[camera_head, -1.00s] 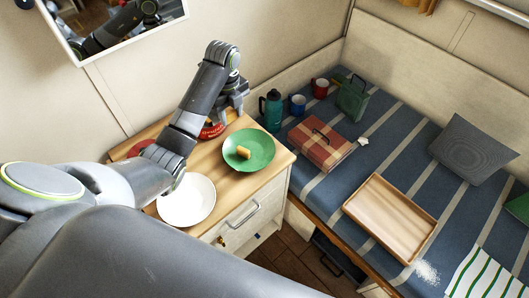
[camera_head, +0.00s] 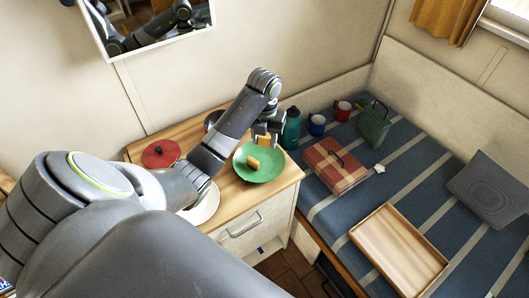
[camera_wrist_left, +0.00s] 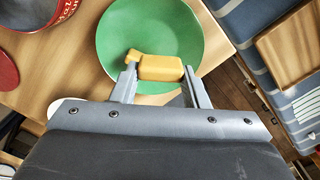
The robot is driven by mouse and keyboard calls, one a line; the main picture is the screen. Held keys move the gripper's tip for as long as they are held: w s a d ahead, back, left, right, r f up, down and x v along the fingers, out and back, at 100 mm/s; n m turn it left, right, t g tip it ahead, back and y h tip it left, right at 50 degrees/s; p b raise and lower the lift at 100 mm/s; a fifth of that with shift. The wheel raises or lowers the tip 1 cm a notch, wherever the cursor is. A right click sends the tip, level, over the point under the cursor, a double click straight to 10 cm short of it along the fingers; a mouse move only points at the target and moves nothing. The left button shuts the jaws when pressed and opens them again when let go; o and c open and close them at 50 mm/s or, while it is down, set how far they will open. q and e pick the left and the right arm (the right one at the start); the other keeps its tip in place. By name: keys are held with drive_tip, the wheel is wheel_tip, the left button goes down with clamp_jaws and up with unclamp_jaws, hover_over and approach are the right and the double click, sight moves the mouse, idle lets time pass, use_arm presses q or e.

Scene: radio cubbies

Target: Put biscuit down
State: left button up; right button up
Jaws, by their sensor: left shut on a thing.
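The green plate (camera_head: 272,174) lies on the wooden cabinet top; it also shows in the left wrist view (camera_wrist_left: 112,38). One biscuit (camera_head: 253,163) lies on the plate. My left gripper (camera_head: 264,140) is shut on another yellow-orange biscuit (camera_wrist_left: 162,68), held over the plate's rear part in the head view. In the left wrist view, the biscuit is between the fingertips, and a bit of the plate's biscuit (camera_wrist_left: 133,56) seems to show behind it. I cannot tell the gap from held biscuit to plate. My right gripper is not in view.
A white plate (camera_head: 207,207), partly hidden by my arm, and a red lid (camera_head: 160,153) share the cabinet top. A red tin (camera_wrist_left: 40,14) stands beside the green plate. A teal bottle (camera_head: 291,128) stands close behind the plate, with the bed to the right.

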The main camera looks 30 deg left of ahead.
sight(265, 139)
use_arm(q)
wheel_tip(265, 139, down, 3)
drive_tip(key=shift+f+b, duration=0.1)
drive_tip(key=shift+b, duration=0.9)
drive_tip(key=shift+f, duration=2.25)
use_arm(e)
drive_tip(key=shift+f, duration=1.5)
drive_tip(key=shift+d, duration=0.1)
use_arm(q)
drive_tip(key=o, duration=0.9)
drive_tip(key=shift+f, duration=0.15)
drive_tip(key=shift+o, duration=0.2)
wheel_tip(265, 139, up, 6)
drive_tip(key=shift+w+f, duration=0.1)
drive_tip(key=shift+f, duration=0.15)
wheel_tip(265, 139, up, 5)
drive_tip(key=p, duration=0.5)
drive_tip(key=shift+r+p, duration=0.1)
drive_tip(key=shift+p, duration=0.3)
drive_tip(key=shift+r+p, duration=0.85)
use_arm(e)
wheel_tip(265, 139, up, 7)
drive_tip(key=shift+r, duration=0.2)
